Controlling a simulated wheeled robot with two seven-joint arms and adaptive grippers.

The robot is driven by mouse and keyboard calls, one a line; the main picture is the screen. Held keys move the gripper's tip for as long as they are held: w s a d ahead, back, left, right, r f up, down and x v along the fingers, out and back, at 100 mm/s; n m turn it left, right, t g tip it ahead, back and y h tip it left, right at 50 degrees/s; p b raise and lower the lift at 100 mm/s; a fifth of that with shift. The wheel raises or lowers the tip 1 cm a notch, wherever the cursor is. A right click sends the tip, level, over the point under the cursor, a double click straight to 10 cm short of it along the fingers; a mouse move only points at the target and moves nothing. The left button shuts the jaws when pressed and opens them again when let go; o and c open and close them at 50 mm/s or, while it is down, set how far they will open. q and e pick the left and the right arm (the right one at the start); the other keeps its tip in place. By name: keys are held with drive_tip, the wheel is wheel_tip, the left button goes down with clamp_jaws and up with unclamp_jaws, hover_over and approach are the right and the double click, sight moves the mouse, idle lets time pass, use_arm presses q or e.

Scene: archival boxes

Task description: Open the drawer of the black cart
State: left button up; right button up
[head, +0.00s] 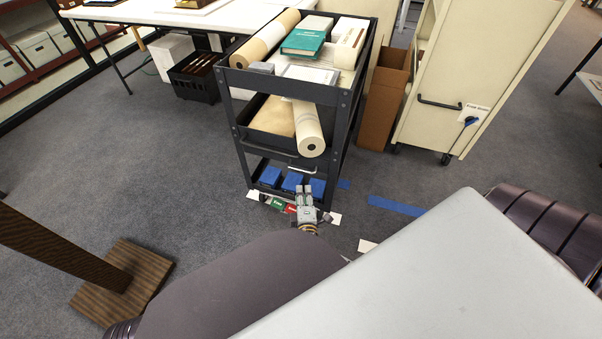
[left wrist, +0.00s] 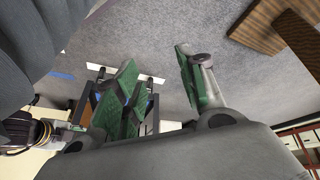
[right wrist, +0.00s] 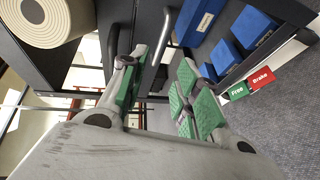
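The black cart (head: 239,110) stands ahead in the head view. Its drawer front (head: 268,150) lies under the middle shelf, with a dark bar handle (head: 301,167); I see no clear gap showing it pulled out. My right gripper (head: 304,189) is just below and in front of that handle. My left gripper (left wrist: 160,88) is open and empty, away from the cart, and outside the head view.
Blue boxes (head: 292,181) fill the cart's bottom shelf. Green and red brake tags (head: 278,204) hang at its lower edge. A paper roll (head: 308,130) sticks out from the middle shelf, above the handle.

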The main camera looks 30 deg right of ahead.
use_arm(q)
drive_tip(key=shift+t+h, duration=0.4)
drive_tip(key=shift+w+d+f+b, duration=0.15)
drive_tip(key=shift+d+f+b, duration=0.2)
drive_tip(key=shift+f, duration=0.55)
drive_tip(key=shift+w+d+f+b, duration=0.15)
drive_tip(key=shift+f+b, duration=0.3)
drive_tip(key=shift+f, duration=0.5)
drive_tip(key=shift+w+d+f+b, duration=0.1)
drive_tip(key=shift+d+f+b, duration=0.25)
drive_tip(key=shift+f, duration=0.55)
use_arm(e)
drive_tip(key=x, duration=1.2)
drive_tip(key=shift+w+d, duration=0.2)
drive_tip(key=shift+w, duration=0.15)
use_arm(q)
drive_tip(key=shift+a, duration=0.1)
use_arm(e)
drive_tip(key=shift+f, duration=0.1)
drive_tip(key=shift+c, duration=0.5)
use_arm(q)
drive_tip(key=shift+s, duration=0.1)
use_arm(e)
clamp_jaws()
